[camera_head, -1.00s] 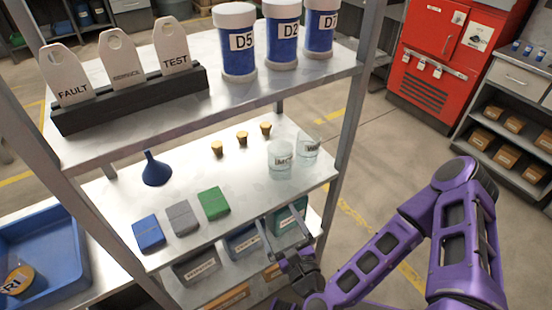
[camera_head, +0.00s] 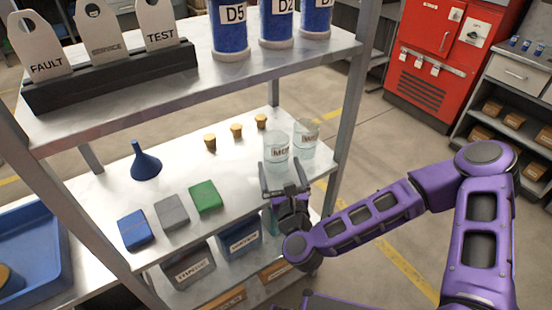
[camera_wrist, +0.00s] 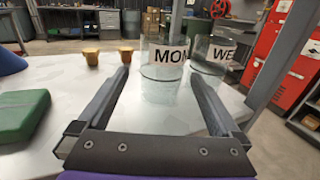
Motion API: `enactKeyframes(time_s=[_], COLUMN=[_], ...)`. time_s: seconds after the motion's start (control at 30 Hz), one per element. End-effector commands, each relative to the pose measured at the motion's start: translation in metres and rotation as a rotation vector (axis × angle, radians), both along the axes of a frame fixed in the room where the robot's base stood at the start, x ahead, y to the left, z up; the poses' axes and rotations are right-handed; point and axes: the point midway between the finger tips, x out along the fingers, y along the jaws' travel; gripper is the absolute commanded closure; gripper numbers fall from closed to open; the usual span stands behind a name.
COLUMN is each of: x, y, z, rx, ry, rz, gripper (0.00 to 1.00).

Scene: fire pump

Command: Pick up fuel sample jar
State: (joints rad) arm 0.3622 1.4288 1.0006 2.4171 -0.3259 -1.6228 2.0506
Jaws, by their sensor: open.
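Two clear glass jars stand upright on the middle shelf near its right end. The nearer jar (camera_head: 276,145) has a white label starting "MO" and shows large in the wrist view (camera_wrist: 160,92). The other jar (camera_head: 305,135) stands just behind and to the right, its label starting "WE" in the wrist view (camera_wrist: 212,68). Neither label is fully readable. My gripper (camera_head: 280,166) is open and empty at the shelf's front edge, its fingers pointing at the "MO" jar. In the wrist view that jar shows between the fingertips; I cannot tell whether they reach beside it.
The middle shelf (camera_head: 185,182) also holds small corks (camera_head: 236,131), a blue funnel (camera_head: 144,163) and coloured blocks (camera_head: 205,196). Blue-filled jars (camera_head: 276,28) stand on the shelf above. A metal post (camera_head: 346,120) rises right of the glass jars. Bins (camera_head: 188,270) sit below.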

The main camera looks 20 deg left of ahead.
Motion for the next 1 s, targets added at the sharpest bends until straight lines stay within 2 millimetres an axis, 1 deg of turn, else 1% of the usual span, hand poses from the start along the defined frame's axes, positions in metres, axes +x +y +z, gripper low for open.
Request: enactKeyframes(time_s=[0.03,0.1,0.27,0.5,0.6,0.87,0.93,1.0], x=[0.007,0.012,0.021,0.054,0.062,0.065,0.065,0.064], y=[0.003,0.006,0.01,0.023,0.027,0.029,0.029,0.029], z=[0.0,0.0,-0.001,-0.002,-0.002,-0.002,-0.002,-0.002], rx=[-0.001,-0.001,-0.001,-0.002,-0.001,-0.001,-0.001,-0.001], ry=[-0.003,-0.002,0.0,-0.002,-0.002,0.0,0.0,0.0], rz=[0.0,0.0,-0.001,0.0,0.001,0.001,0.001,0.001], gripper=[0.0,0.0,0.0,0.0,0.0,0.0,0.09,0.22])
